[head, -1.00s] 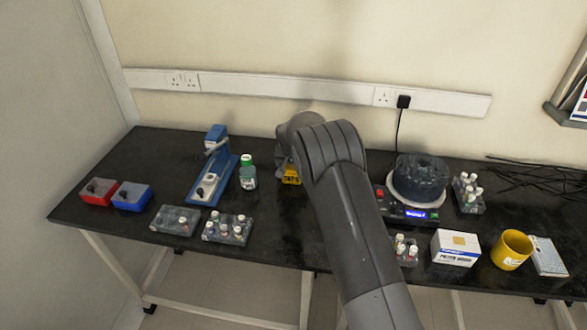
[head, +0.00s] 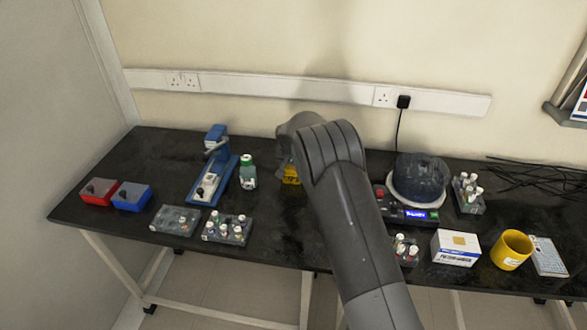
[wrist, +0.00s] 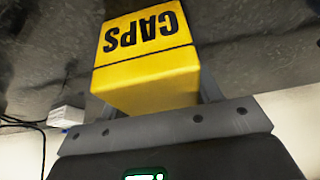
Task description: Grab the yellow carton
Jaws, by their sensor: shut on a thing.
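The yellow carton (wrist: 147,60) with black "CAPS" lettering fills the upper middle of the wrist view. My gripper (wrist: 155,100) is shut on it, with the fingers mostly hidden behind the carton. In the head view only a small part of the yellow carton (head: 291,174) shows, just left of my arm. My arm hides the rest of it and the gripper. I cannot tell whether the carton touches the table.
Vial racks (head: 227,230) are in front. A scale (head: 412,214) with a dark round vessel is right of my arm. The wall is behind.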

